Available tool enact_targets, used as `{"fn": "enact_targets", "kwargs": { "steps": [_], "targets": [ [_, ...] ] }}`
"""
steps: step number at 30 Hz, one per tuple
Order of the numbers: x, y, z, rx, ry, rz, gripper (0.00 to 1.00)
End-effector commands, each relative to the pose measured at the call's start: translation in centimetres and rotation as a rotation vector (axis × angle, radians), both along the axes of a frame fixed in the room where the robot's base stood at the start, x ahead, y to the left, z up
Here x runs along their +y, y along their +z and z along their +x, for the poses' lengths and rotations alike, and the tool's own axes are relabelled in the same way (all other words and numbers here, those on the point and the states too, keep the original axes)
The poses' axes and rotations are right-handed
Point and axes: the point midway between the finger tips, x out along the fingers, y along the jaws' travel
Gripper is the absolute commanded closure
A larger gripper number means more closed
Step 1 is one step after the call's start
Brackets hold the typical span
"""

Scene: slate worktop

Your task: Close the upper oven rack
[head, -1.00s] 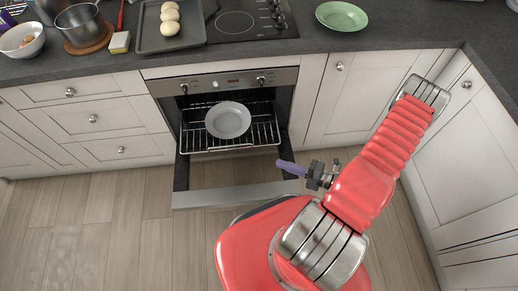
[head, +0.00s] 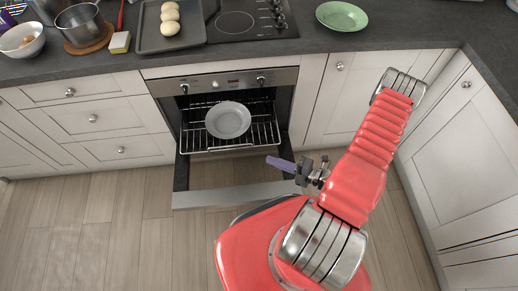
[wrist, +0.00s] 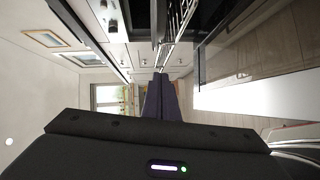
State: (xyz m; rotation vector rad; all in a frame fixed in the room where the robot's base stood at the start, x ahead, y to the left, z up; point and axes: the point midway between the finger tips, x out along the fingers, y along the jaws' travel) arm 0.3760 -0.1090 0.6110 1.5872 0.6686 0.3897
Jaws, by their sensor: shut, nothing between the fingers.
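The oven (head: 226,83) has its door (head: 235,195) folded down open. The upper rack (head: 263,136) is pulled out toward me, with a grey-white plate (head: 228,120) lying on it. My gripper (head: 270,161) is in front of the rack, near its front right corner and above the open door. Its purple fingers are shut with nothing between them and point left. In the wrist view the shut fingers (wrist: 161,100) show in the middle, with the rack wires (wrist: 180,25) above them. I cannot tell whether they touch the rack.
White cabinets stand on both sides of the oven, with a corner cabinet (head: 470,165) at the right. The worktop holds a baking tray (head: 190,36) with dough balls, a pot (head: 82,25), a bowl (head: 21,40) and a green plate (head: 341,15). Wooden floor (head: 110,230) is clear at the left.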

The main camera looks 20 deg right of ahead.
Motion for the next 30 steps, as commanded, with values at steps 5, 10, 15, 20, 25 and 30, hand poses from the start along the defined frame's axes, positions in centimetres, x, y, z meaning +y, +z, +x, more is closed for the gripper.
{"fn": "enact_targets", "kwargs": {
  "steps": [5, 10, 15, 20, 25, 30],
  "targets": [
    [1.2, -0.2, 1.3, -0.001, 0.003, 0.000, 1.00],
    [2.2, -0.5, 2.6, 0.000, 0.003, -0.001, 1.00],
    [3.2, -0.7, 3.8, -0.001, 0.004, 0.000, 1.00],
    [3.5, -1.0, 5.4, -0.001, 0.003, -0.003, 1.00],
    [3.3, -1.4, 7.4, -0.001, 0.002, -0.003, 1.00],
    [3.1, -1.5, 8.3, -0.001, 0.000, -0.001, 1.00]
  ]
}}
